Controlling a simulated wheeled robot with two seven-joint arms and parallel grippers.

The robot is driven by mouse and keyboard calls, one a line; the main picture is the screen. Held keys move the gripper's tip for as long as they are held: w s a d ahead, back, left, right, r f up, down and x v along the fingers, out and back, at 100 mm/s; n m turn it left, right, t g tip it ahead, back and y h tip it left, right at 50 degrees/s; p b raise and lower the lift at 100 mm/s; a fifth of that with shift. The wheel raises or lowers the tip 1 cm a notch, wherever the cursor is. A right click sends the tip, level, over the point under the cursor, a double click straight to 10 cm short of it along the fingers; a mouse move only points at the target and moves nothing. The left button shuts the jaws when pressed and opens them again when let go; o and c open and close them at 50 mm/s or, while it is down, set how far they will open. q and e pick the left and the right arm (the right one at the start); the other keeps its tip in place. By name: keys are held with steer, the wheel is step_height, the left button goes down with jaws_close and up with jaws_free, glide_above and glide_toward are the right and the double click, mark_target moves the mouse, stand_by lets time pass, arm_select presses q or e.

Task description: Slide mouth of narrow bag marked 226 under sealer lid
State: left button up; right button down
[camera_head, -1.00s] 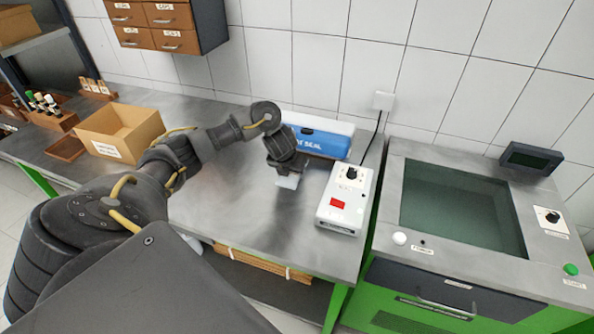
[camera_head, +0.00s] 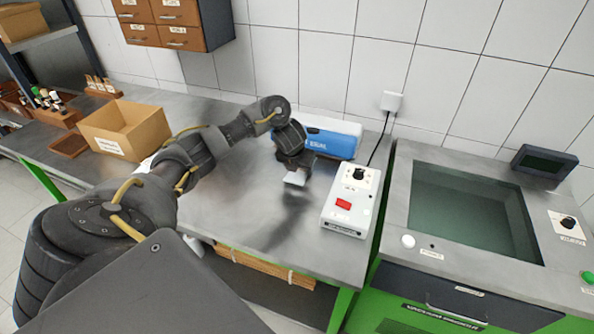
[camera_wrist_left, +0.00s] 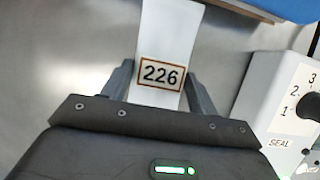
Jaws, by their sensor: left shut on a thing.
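My left gripper (camera_head: 295,173) is shut on a narrow white bag (camera_wrist_left: 168,40). The bag's framed label reads 226 and sits between the fingers in the left wrist view. In the head view only a small pale part of the bag (camera_head: 295,179) shows below the gripper. The sealer's blue lid (camera_head: 331,144) lies just behind and right of the gripper; it also shows at the top right of the left wrist view (camera_wrist_left: 297,8). My right gripper is not in view.
A white control box (camera_head: 350,203) with a knob and red switch stands right of the gripper. A cardboard box (camera_head: 124,130) stands at the left of the bench. A steel unit with a glass top (camera_head: 470,212) stands at the right.

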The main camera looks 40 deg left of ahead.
arm_select(q)
steer(key=shift+w+a+f+b, duration=0.1)
steer(key=shift+w+a+b, duration=0.2)
steer(key=shift+w+b, duration=0.4)
steer(key=shift+w+a+b, duration=0.25)
steer(key=shift+w+b, duration=0.2)
steer(key=shift+w, duration=0.4)
steer(key=o, duration=1.3)
steer(key=shift+w, duration=0.15)
steer(key=p+v, duration=0.6)
steer(key=v, duration=0.4)
steer(key=shift+r, duration=0.4)
